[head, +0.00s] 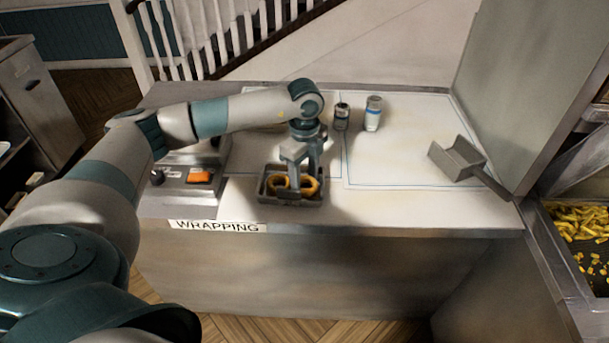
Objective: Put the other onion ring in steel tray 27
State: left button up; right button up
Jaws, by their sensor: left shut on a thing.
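A small dark steel tray (262,198) stands near the front edge of the counter; I cannot read a number on it. Two golden onion rings show at the tray: a left one (278,183) and a right one (311,187). My left gripper (301,184) points down over the tray, its fingers reaching to its inside. It is shut on an onion ring, which looks to be the right one. The fingers hide part of both rings, and I cannot tell whether the held ring touches the tray floor. My right gripper is not in view.
A weighing scale (180,184) stands left of the tray. Two small shakers, a dark one (342,117) and a white-blue one (373,113), stand behind. A grey scoop (458,159) lies at the right. Fries (580,222) fill a bin at far right. The counter's middle right is clear.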

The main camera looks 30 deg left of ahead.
pick_arm(q)
jog(key=shift+f, duration=0.15)
jog(key=o, duration=0.5)
jog(key=shift+r, duration=0.7)
jog(key=shift+r+b, duration=1.7)
jog(key=shift+r, duration=3.75)
